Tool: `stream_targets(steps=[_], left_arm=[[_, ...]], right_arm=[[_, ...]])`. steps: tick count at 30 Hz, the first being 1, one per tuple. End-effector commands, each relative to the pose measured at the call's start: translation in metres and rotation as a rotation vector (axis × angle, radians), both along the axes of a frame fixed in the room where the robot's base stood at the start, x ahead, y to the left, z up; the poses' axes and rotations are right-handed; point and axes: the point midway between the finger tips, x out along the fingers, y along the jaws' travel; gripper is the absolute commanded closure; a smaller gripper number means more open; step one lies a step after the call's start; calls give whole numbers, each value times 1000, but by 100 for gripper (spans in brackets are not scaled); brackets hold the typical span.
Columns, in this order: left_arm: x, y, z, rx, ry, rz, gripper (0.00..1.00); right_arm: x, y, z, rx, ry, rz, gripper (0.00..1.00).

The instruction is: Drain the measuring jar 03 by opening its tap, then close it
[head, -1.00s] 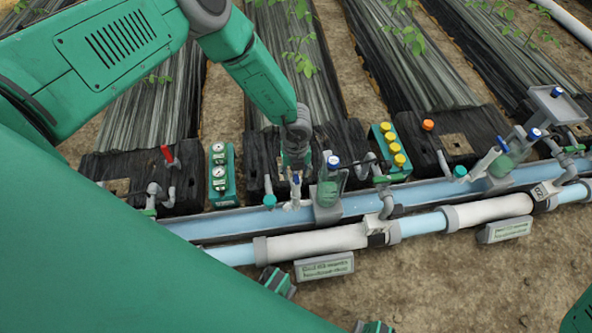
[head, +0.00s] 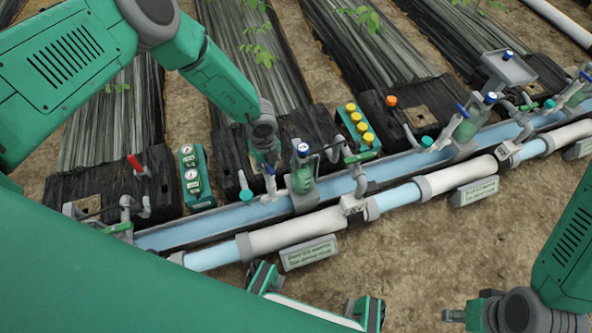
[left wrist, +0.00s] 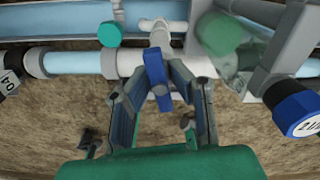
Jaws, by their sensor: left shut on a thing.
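A measuring jar (head: 301,181) with green liquid and a blue top stands on the pipe rail in the head view. I cannot read its number there. Its clear body (left wrist: 222,35) also shows at the upper right of the left wrist view. My left gripper (head: 268,176) is just left of the jar. In the left wrist view its fingers (left wrist: 160,93) are closed around a blue tap lever (left wrist: 156,72), which lies roughly in line with a white tube above it. My right gripper (head: 466,314) is at the lower edge, far from the jar; its fingers are unclear.
A gauge block (head: 194,177) and a block of yellow knobs (head: 357,125) stand behind the rail. Another measuring jar (head: 467,128) stands further right. A teal cap (left wrist: 110,34) is near the lever. A tag reading 04 (left wrist: 10,83) is at the left. Bare soil lies in front.

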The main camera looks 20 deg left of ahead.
Motion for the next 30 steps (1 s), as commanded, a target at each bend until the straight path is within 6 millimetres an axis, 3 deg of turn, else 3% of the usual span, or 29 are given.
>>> stream_targets(steps=[3, 24, 30], left_arm=[[-1, 0, 5, 1, 2, 208, 100], [-1, 0, 4, 3, 0, 1379, 100], [-1, 0, 0, 2, 1, 1464, 100]], right_arm=[[0, 0, 22, 0, -1, 0, 60], [1, 0, 104, 0, 0, 0, 60], [1, 0, 111, 0, 0, 0, 60]])
